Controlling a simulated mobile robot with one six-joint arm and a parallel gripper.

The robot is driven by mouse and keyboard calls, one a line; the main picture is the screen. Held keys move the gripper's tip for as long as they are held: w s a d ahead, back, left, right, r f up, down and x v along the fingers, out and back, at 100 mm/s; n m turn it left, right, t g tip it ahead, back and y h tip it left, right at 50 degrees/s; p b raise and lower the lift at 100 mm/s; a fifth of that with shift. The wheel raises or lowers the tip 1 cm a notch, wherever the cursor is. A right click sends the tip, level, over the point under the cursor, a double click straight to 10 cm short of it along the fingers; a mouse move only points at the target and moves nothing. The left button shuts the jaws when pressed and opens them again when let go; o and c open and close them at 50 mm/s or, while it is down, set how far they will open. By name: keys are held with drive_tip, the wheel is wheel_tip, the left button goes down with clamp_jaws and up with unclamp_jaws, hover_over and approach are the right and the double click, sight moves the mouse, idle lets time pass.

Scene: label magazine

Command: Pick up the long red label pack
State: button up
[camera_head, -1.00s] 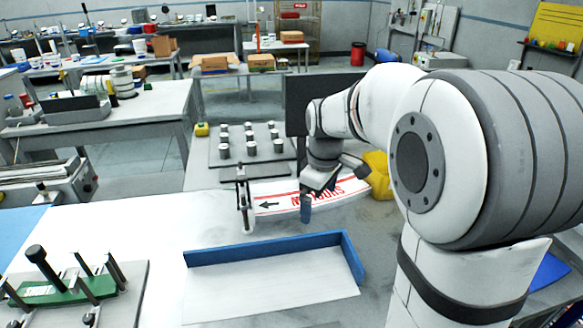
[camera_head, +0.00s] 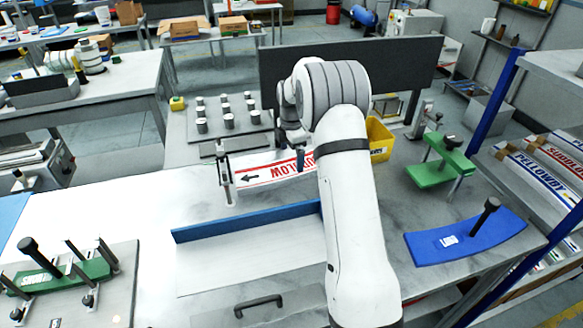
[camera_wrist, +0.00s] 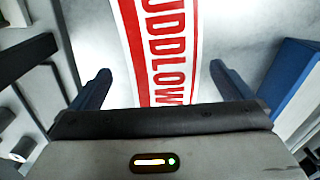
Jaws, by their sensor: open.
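The long red label pack (camera_head: 268,172) is a white strip with red edge lines, red SUDDLOW lettering and a black arrow. It lies on the bench behind the blue-walled tray, its left end beside an upright metal post (camera_head: 225,182). My gripper (camera_head: 300,160) is over its right part in the head view, and my arm hides the right end. In the wrist view the pack (camera_wrist: 160,40) runs between the two blue fingers of my open gripper (camera_wrist: 160,72), with a gap on each side. No contact shows.
A tray with blue walls (camera_head: 245,222) stands in front of the pack. A block with several pegs (camera_head: 228,120) and a yellow bin (camera_head: 379,138) are behind. A green clamp (camera_head: 440,165) and a blue curved plate (camera_head: 465,238) are right. A shelf (camera_head: 545,165) holds more packs.

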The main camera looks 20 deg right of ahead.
sight(292, 166)
drive_tip(key=f, duration=0.2)
drive_tip(key=f+p, duration=0.1)
drive_tip(key=shift+s+d+f, duration=0.1)
drive_tip(key=shift+s+f, duration=0.1)
drive_tip(key=shift+f, duration=0.8)
drive_tip(key=shift+c, duration=0.3)
drive_tip(key=shift+w+r, duration=0.1)
drive_tip(key=shift+r, duration=0.05)
drive_tip(key=c, duration=1.3)
